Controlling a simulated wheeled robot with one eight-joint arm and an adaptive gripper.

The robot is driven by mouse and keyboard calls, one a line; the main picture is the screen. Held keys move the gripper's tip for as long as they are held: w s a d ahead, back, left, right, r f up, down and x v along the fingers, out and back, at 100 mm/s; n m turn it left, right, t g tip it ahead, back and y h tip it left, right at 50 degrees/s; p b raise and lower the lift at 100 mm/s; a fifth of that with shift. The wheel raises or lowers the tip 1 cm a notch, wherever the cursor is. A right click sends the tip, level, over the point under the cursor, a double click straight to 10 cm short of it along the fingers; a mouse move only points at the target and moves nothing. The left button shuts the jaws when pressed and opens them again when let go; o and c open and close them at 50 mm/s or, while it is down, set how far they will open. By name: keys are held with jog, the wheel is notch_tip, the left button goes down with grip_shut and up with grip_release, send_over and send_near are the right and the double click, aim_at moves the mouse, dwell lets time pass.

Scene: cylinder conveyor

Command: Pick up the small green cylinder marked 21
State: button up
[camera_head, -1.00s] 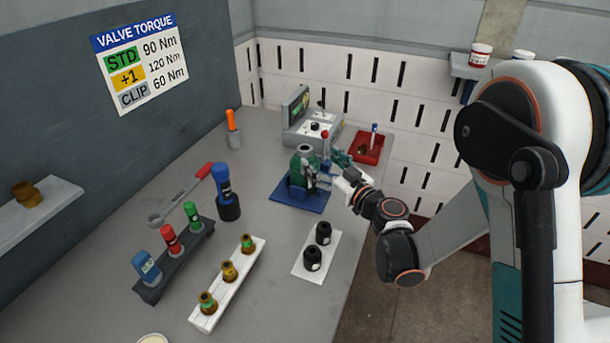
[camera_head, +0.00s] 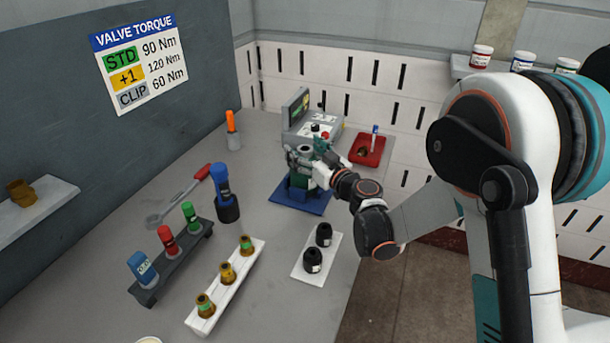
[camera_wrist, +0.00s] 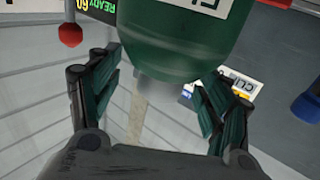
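A small green cylinder (camera_head: 190,214) with a pale mark stands in the dark rack (camera_head: 148,294); I cannot read 21 on it. A larger green body (camera_head: 298,178) with a grey top stands on a blue base (camera_head: 302,204). My gripper (camera_head: 316,158) is at the upper right of this green body, far from the rack and partly merged with the green body in the head view. In the wrist view my gripper (camera_wrist: 155,85) is open, with its fingers spread apart. A green rounded body (camera_wrist: 185,45) with a partly cut-off white label shows large between and beyond them.
The rack also holds a red cylinder (camera_head: 167,240) and a blue one (camera_head: 143,269). A blue-topped cylinder (camera_head: 223,185), wrench (camera_head: 175,205), white strip of brass fittings (camera_head: 216,305) and plate with two black parts (camera_head: 308,270) lie around. A console (camera_head: 305,125) and red tray (camera_head: 368,150) stand behind.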

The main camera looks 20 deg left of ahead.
jog(key=shift+s, duration=0.1)
grip_shut()
jog(key=shift+d+r, duration=0.1)
jog(key=shift+r, duration=0.1)
